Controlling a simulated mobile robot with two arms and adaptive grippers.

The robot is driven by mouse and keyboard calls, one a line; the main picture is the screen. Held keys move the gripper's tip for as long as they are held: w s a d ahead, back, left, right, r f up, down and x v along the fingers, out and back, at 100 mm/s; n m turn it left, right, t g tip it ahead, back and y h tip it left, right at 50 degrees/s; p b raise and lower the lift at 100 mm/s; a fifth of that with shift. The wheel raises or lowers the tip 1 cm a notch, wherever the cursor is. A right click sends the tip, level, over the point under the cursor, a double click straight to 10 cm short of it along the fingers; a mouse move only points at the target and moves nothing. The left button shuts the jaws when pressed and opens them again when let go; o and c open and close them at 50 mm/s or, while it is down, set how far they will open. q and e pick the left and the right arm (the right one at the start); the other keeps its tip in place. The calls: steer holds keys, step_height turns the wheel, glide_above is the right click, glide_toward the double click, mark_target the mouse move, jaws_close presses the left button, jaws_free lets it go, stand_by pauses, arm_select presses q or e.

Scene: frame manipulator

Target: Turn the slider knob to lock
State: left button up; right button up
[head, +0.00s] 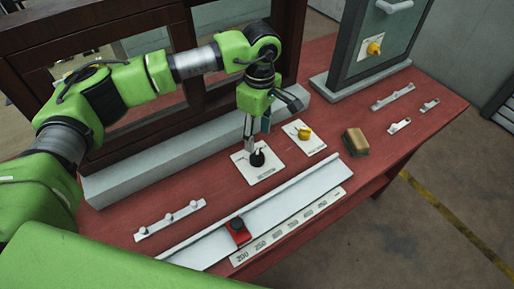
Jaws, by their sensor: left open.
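A red slider (239,238) with a dark knob (238,225) on top sits on the long pale rail (290,205), near its left end, by the low numbers of the scale. My left gripper (256,140) is farther back on the table, pointing down with its fingers apart. It is just above a black knob (257,159) on a white plate (268,168); I cannot tell whether the fingertips touch that knob. It is well away from the red slider. My right gripper is out of view.
A yellow knob (304,133) on a white plate and a brown block (356,141) stand to the right. A numbered scale (285,233) runs along the front. A peg strip (169,220) lies left. A dark window frame (140,75) stands behind, and a grey panel (380,40) at back right.

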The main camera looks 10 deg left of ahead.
mark_target(257, 153)
arm_select(q)
step_height(257, 153, down, 7)
steer(key=shift+r+p, duration=0.15)
steer(key=shift+p, duration=0.65)
steer(key=shift+f, duration=0.9)
steer(key=c, duration=1.1)
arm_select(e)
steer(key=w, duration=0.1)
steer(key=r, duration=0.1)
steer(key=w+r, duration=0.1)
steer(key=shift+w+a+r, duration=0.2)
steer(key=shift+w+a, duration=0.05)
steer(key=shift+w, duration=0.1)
